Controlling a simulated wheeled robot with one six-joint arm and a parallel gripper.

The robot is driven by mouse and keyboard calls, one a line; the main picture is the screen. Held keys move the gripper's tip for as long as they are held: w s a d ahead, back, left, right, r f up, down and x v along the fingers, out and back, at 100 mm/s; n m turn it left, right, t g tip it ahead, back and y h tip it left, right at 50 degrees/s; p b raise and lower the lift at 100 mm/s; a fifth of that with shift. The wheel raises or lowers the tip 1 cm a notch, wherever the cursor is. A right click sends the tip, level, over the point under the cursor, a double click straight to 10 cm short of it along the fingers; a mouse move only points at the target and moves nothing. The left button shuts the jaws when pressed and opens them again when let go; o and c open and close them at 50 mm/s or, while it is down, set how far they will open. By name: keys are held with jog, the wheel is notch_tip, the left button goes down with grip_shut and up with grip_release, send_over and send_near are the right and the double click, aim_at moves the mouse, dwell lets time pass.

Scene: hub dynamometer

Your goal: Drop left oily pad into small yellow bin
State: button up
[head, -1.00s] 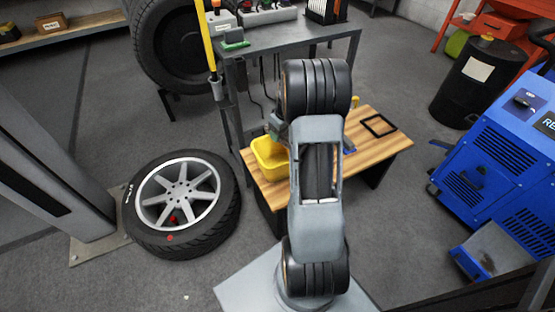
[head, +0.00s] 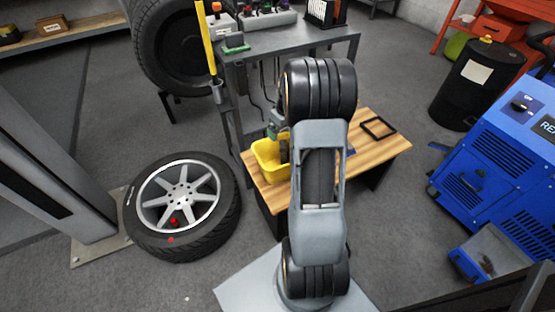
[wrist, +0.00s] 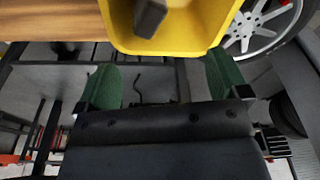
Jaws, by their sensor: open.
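The small yellow bin (head: 268,160) stands at the left end of the wooden bench in the head view, partly behind my arm. The bin (wrist: 190,42) fills the top of the wrist view, just beyond my gripper. A dark grey block-like piece (wrist: 150,16), possibly the oily pad, shows inside the bin's outline; I cannot tell whether it rests on the bottom. My gripper (wrist: 163,74) is open, its two green-faced fingers wide apart with nothing between them. In the head view my arm hides most of the gripper.
The wooden bench (head: 382,150) carries a black frame (head: 379,127) at right. A grey metal table (head: 300,42) with tools stands behind it. A wheel (head: 182,205) lies on the floor at left. A blue machine (head: 495,150) stands at right, with clear floor between.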

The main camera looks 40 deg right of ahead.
notch_tip(320, 180, up, 10)
jog(key=s+p, duration=0.1)
jog(key=p, duration=0.1)
jog(key=shift+s, duration=0.25)
jog(key=shift+d+r, duration=0.1)
jog(key=s+a+r+p, duration=0.3)
jog(key=a+r+p, duration=0.4)
jog(key=a+r, duration=0.15)
jog(key=s+a+r+p, duration=0.3)
jog(key=a+r+p, duration=0.4)
jog(key=r, duration=0.3)
jog(key=s+a+r+m+t+p, duration=0.1)
jog(key=s+a+r+p, duration=0.7)
jog(key=s+p, duration=0.1)
jog(key=shift+s+a+t, duration=0.15)
jog(key=shift+s+t, duration=0.2)
jog(key=shift+t, duration=0.05)
